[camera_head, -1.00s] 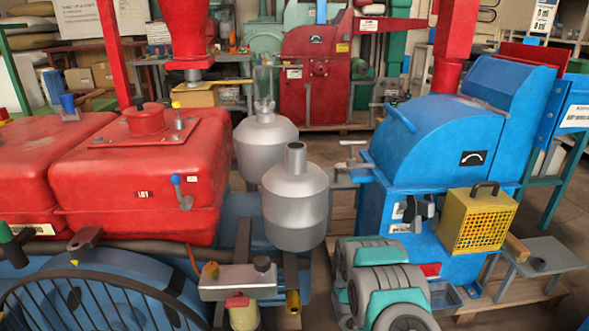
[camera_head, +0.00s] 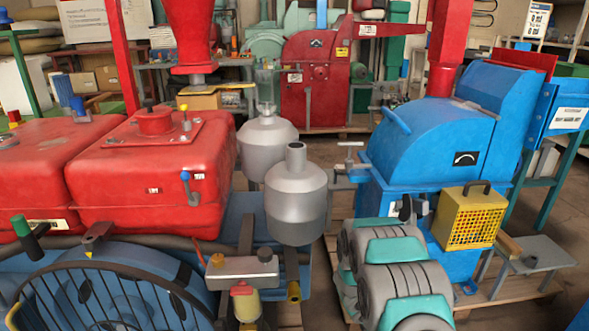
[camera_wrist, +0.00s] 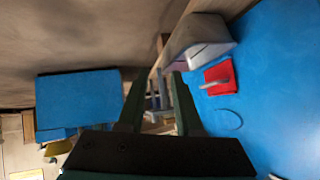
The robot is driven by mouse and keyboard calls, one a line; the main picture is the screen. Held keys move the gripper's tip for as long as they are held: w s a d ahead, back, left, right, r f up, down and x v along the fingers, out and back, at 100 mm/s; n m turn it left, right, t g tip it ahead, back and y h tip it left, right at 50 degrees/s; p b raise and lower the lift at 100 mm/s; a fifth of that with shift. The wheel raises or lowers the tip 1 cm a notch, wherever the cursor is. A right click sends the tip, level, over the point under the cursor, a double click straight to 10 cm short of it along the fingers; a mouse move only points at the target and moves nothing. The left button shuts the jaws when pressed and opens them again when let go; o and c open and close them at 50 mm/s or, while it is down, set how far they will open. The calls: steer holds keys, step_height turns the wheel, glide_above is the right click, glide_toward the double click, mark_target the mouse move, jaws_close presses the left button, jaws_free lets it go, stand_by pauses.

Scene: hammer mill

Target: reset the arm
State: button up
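My gripper (camera_wrist: 158,100) shows in the wrist view as two dark fingers standing apart. It is open, and I see nothing held between them. A blue surface (camera_wrist: 275,95) with a red part (camera_wrist: 218,78) lies to the right of the fingers. A smaller blue panel (camera_wrist: 78,98) is to their left. How far the fingers are from these surfaces I cannot tell. I cannot make out my gripper in the head view.
A red tank (camera_head: 150,190) is at left above a caged blue wheel (camera_head: 110,290). Silver vessels (camera_head: 296,200) stand mid-view. A blue mill (camera_head: 420,150) with a yellow box (camera_head: 468,217) is at right. Grey-and-teal ribbed units (camera_head: 405,280) are in front. Floor shows at far right.

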steer(key=w+a+r+n+t+y+p, duration=0.2)
steer(key=a+r+n+y, duration=0.55)
steer(key=a+r, duration=0.95)
steer(key=s+a+r+n+y, duration=0.2)
steer(key=s+a+r+y, duration=0.2)
steer(key=s+a+r, duration=0.25)
steer(key=s+a+r+n+g+p, duration=0.15)
steer(key=s+r, duration=0.25)
steer(key=s, duration=0.5)
steer(key=s+a+r+n+g+p, duration=0.1)
steer(key=s+r+n+g, duration=0.25)
steer(key=s, duration=0.45)
steer(key=s+d+r+n+g+h, duration=0.1)
steer(key=s+d+r, duration=0.1)
steer(key=s, duration=0.7)
steer(key=s+d+r+n+g+p, duration=0.1)
steer(key=s+d+r, duration=0.2)
steer(key=s, duration=0.6)
steer(key=shift+s+d+g+h, duration=0.2)
steer(key=shift+d+g+h, duration=0.05)
steer(key=shift+g+h, duration=0.15)
